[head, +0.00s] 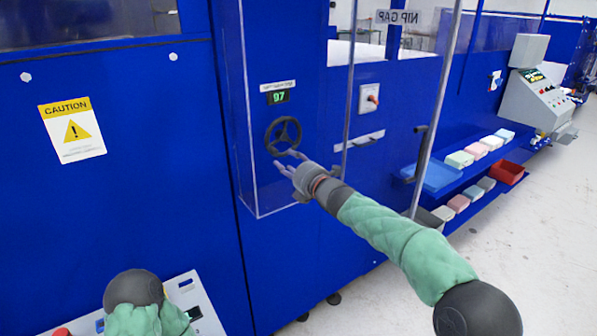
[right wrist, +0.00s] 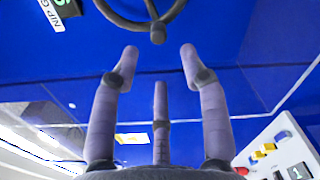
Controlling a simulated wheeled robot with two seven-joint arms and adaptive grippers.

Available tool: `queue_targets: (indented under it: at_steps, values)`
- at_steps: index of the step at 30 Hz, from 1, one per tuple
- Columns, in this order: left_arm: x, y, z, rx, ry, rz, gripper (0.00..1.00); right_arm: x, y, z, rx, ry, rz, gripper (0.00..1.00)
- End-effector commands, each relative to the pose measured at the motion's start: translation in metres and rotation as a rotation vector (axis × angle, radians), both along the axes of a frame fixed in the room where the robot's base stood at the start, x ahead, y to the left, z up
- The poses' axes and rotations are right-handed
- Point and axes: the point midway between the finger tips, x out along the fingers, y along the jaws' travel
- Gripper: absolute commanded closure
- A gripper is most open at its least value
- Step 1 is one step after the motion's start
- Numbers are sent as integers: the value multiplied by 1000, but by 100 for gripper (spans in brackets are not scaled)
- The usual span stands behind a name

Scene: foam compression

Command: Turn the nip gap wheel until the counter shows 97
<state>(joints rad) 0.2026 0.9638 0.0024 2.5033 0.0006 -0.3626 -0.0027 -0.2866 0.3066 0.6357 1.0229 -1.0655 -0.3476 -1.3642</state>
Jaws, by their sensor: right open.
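The nip gap wheel (head: 283,121) is a small dark handwheel on the blue machine panel. Above it the green counter (head: 278,97) reads 97, under a white label. My right gripper (head: 284,159) is open and empty, just below the wheel and apart from it. In the right wrist view the wheel's lower rim and knob (right wrist: 157,33) show at the top, beyond the spread fingers of the right gripper (right wrist: 159,58). Only part of my left arm shows at the lower left of the head view; its gripper is not in view.
A clear guard panel with an upright post (head: 432,110) stands close to my right arm. A rotary switch (head: 369,98) and a handle (head: 367,138) are right of the wheel. Shelves with foam blocks (head: 460,159) and a red bin (head: 507,172) lie further right.

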Motion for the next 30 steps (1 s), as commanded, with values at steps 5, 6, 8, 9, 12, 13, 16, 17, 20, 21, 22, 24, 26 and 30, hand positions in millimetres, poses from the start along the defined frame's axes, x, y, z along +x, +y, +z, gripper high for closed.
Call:
queue_targets:
  at_steps: [5,6,8,9,12,13,16,17,20,21,22,24,26,30]
  values:
    - [0,0,0,0,0,0,60,-18,-14,0,0,0,-2,55]
    - [0,0,0,0,0,0,60,-22,-16,0,1,1,-1,55]
    - [0,0,0,0,0,0,60,-26,-19,0,1,1,-1,55]
    - [0,0,0,0,0,0,60,-29,-21,1,1,1,0,55]
    - [0,0,0,0,0,0,60,-35,-25,0,1,2,0,55]
    - [0,0,0,0,0,0,60,-36,-25,0,1,1,0,55]
    - [0,0,0,0,0,0,60,-38,-27,-1,0,2,0,55]
    - [0,0,0,0,0,0,60,-39,-27,-1,0,2,0,55]
    - [0,0,0,0,0,0,60,-39,-28,-1,0,2,0,55]
    - [0,0,0,0,0,0,60,-39,-28,-1,0,2,0,55]
    - [0,0,0,0,0,0,60,-39,-28,-1,0,2,0,55]
    - [0,0,0,0,0,0,60,-39,-28,-1,0,2,0,55]
    - [0,0,0,0,0,0,60,-39,-28,-1,1,2,0,55]
    - [0,0,1,0,0,0,60,-37,-30,-23,35,67,-8,55]
